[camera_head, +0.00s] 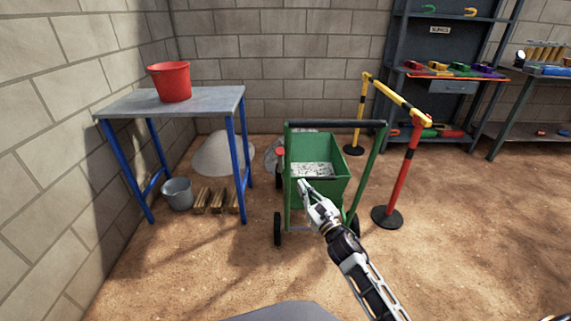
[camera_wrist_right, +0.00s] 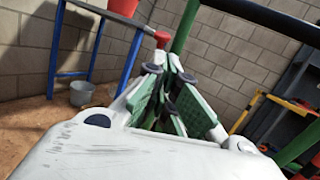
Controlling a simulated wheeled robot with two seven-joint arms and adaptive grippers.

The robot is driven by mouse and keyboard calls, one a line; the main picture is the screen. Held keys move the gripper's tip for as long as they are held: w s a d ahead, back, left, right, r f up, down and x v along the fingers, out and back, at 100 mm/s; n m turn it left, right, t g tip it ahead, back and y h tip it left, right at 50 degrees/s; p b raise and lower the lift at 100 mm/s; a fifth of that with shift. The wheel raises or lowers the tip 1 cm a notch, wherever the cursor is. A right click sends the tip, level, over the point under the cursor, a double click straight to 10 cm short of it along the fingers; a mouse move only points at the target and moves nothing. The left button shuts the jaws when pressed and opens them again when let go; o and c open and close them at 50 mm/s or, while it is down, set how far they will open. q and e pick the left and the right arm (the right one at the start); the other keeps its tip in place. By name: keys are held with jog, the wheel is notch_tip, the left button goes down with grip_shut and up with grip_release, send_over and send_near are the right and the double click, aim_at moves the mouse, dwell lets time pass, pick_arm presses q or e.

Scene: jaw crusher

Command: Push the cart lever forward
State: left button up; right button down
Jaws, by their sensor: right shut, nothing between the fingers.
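A green cart (camera_head: 335,180) with a black handle bar (camera_head: 335,124) and dark wheels stands in the middle of the head view, with pale material in its bin. A lever with a red knob (camera_head: 280,152) is at the cart's left side. The knob also shows in the right wrist view (camera_wrist_right: 162,37), just beyond the fingertips. My right gripper (camera_head: 302,185) is shut and empty, in front of the cart bin's near edge in the head view. The wrist view shows its fingers (camera_wrist_right: 166,75) together. I cannot tell whether they touch the lever. My left gripper is not in view.
A blue-legged table (camera_head: 200,101) with a red bucket (camera_head: 170,82) stands left. A grey bucket (camera_head: 177,193) and wooden pieces are below it. A yellow and red barrier (camera_head: 411,165) stands close right of the cart. Shelves (camera_head: 445,90) are behind. The right foreground floor is clear.

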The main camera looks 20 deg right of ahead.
jog(key=w, duration=0.2)
jog(key=b, duration=0.3)
send_near(280, 161)
jog(key=shift+w+a+r, duration=0.7)
jog(key=shift+w+r, duration=1.2)
jog(key=shift+r, duration=0.65)
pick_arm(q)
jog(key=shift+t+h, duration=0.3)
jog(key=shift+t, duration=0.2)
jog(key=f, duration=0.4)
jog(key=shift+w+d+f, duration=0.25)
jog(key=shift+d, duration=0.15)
